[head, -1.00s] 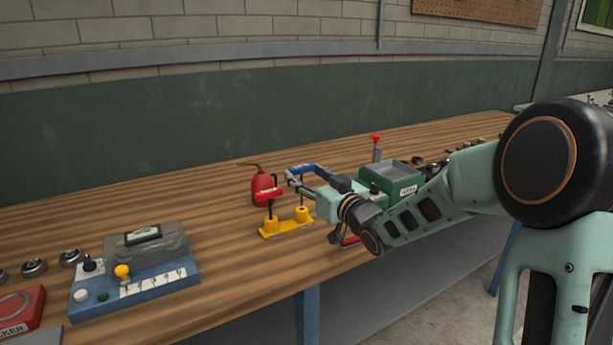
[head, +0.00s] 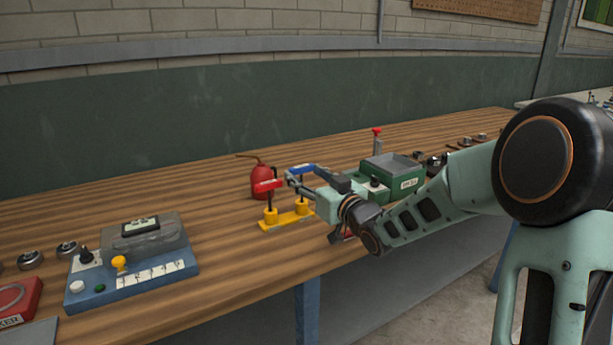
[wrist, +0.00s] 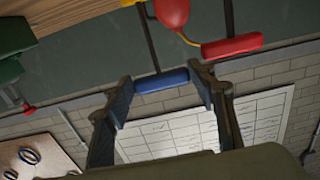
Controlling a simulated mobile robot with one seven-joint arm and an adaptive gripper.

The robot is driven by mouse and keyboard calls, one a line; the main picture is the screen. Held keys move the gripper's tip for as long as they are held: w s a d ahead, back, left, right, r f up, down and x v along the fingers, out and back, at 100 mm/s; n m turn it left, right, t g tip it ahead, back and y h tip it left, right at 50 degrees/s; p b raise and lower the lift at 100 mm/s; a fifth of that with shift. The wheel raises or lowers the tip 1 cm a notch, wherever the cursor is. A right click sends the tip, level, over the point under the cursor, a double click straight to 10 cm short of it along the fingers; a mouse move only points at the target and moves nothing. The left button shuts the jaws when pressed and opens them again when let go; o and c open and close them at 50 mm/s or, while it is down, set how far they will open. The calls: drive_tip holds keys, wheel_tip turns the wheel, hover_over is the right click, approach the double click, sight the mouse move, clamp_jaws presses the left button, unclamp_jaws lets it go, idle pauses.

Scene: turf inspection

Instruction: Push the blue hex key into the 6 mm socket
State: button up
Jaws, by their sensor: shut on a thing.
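The blue hex key (head: 303,169) has a blue grip and a dark shank that points down toward the right post of a yellow base (head: 287,221). My gripper (head: 292,176) is shut on its blue grip. The wrist view shows the blue grip (wrist: 161,80) between the two fingers (wrist: 160,84). A red-handled key (head: 268,185) stands upright in the left post; its red handle also shows in the wrist view (wrist: 231,45). I cannot tell how deep the blue key's tip sits in its post.
A red oil can (head: 257,180) stands just behind the yellow base. A green bin (head: 391,177) is to the right of my gripper. A blue control box (head: 130,275) sits at the left, with bare bench between.

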drive_tip(key=shift+f+b, duration=0.95)
drive_tip(key=shift+f, duration=0.2)
drive_tip(key=o, duration=1.2)
drive_tip(key=shift+r, duration=0.1)
drive_tip(key=shift+o, duration=0.2)
drive_tip(key=v, duration=1.2)
